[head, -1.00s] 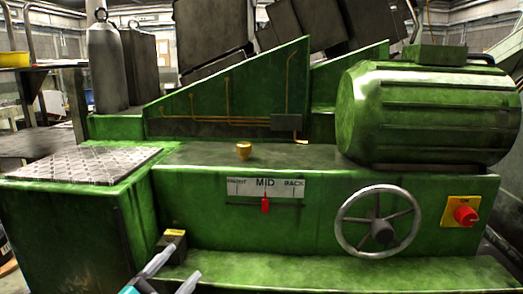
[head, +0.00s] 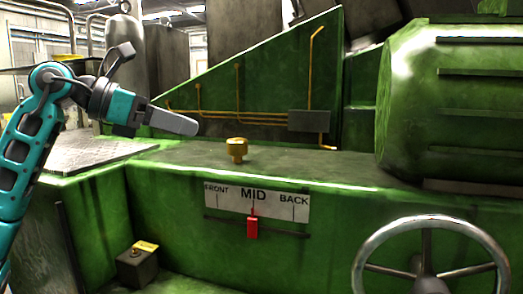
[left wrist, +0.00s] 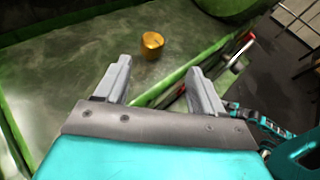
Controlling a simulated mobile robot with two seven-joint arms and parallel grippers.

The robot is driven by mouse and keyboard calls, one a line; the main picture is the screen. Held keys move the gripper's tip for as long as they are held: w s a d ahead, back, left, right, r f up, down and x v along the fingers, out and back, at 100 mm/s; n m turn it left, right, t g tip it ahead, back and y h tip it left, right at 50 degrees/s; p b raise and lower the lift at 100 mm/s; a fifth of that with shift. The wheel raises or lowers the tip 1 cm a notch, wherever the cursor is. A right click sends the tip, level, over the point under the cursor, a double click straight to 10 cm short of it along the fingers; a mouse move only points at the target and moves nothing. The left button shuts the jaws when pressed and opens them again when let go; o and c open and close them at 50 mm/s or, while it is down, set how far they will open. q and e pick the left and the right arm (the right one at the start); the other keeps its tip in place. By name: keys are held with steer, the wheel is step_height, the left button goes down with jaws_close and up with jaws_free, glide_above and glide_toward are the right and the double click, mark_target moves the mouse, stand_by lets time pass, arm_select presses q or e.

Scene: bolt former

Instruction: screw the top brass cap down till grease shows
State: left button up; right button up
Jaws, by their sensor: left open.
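The brass cap (head: 237,146) stands upright on the green machine's flat ledge, above the FRONT/MID/BACK plate. In the left wrist view the brass cap (left wrist: 152,44) lies ahead of the fingers, toward the upper middle. My left gripper (head: 192,126) is up and to the left of the cap, apart from it, pointing right. In the left wrist view my left gripper (left wrist: 157,82) has its two grey fingers spread with nothing between them. No grease can be made out at the cap. My right gripper is not in view.
A red slider (head: 252,227) sits under MID on the scale plate (head: 256,203). Brass pipes (head: 230,116) run along the sloped green panel behind the cap. A handwheel (head: 430,264) and a green motor housing (head: 455,110) stand to the right. The ledge around the cap is clear.

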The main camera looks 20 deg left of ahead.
mark_target(234, 140)
arm_select(q)
steer(key=shift+y, duration=0.3)
steer(key=x, duration=1.2)
steer(key=shift+w+a+r, duration=0.1)
steer(key=shift+w+a, duration=0.2)
steer(key=shift+w, duration=0.05)
steer(key=shift+c, duration=0.4)
steer(key=c, duration=0.9)
